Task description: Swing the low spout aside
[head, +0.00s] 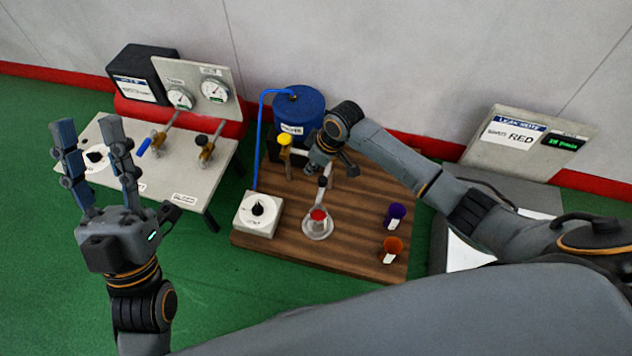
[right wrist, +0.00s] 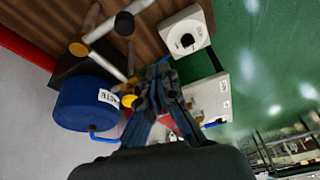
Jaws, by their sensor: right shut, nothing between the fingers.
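A pale, thin spout (head: 324,192) with a dark knob stands over the wooden board, above a small clear dish (head: 318,232) with red in it. In the right wrist view, pale pipes (right wrist: 103,31) with a black knob (right wrist: 124,23) and a yellow-orange knob (right wrist: 128,101) lie left of the fingers. I cannot tell exactly which pipe is the low spout. My right gripper (head: 323,160) is shut and empty close to these pipes; whether it touches one is unclear. It also shows in the right wrist view (right wrist: 160,72). My left gripper (head: 87,124) is open and empty, away at the left.
A blue tank (head: 300,108) stands behind the pipes with a blue hose. A white dial box (head: 258,213) is at the board's left. Purple (head: 395,214) and orange (head: 391,250) cups stand on the right. A bench with valves (head: 180,190) is at left; a sign panel (head: 500,152) is at right.

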